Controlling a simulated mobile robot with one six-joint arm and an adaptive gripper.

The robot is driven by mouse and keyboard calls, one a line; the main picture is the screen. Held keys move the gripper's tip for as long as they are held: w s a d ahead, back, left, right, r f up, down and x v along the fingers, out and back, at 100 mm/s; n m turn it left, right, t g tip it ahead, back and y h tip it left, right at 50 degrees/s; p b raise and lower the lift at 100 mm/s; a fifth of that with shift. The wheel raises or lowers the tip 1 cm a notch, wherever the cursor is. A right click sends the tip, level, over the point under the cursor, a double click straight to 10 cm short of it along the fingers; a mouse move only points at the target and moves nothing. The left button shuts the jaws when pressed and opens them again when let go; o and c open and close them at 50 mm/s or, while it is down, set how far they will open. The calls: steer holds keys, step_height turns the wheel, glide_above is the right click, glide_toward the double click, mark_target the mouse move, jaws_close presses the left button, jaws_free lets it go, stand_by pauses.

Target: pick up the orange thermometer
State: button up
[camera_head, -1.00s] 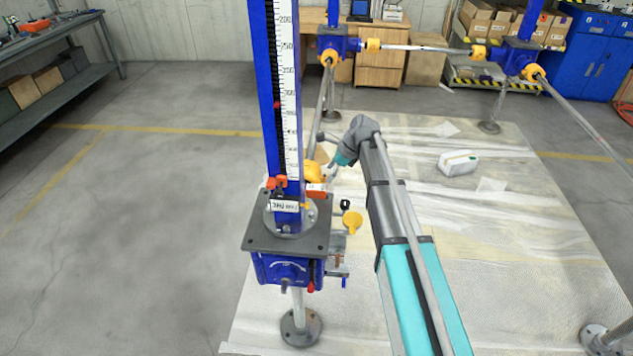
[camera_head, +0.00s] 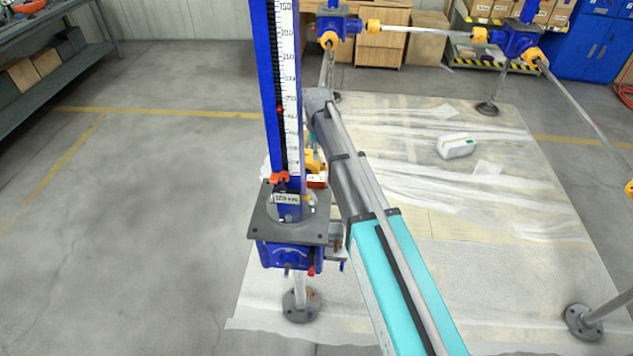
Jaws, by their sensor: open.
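A small orange-and-white object (camera_head: 317,180) shows just right of the foot of the blue scale column. It may be the orange thermometer, but it is too small and partly covered to be sure. I cannot tell how far the gripper is from any orange object.
The column stands on a dark square plate (camera_head: 262,226) over a blue screw jack (camera_head: 290,257). A yellow part (camera_head: 313,160) sits behind it. A white canister (camera_head: 456,147) lies on the sheeted floor at right. Bare floor (camera_head: 150,230) is clear at left.

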mark_target(316, 178)
steer(key=shift+f, duration=0.1)
step_height(316, 178, down, 8)
steer(key=b, duration=0.8)
steer(key=shift+f+b, duration=0.25)
steer(key=shift+b, duration=0.05)
stand_by(0.3)
steer(key=shift+a+f+b, duration=0.15)
steer(key=shift+f+b, duration=2.45)
jaws_close()
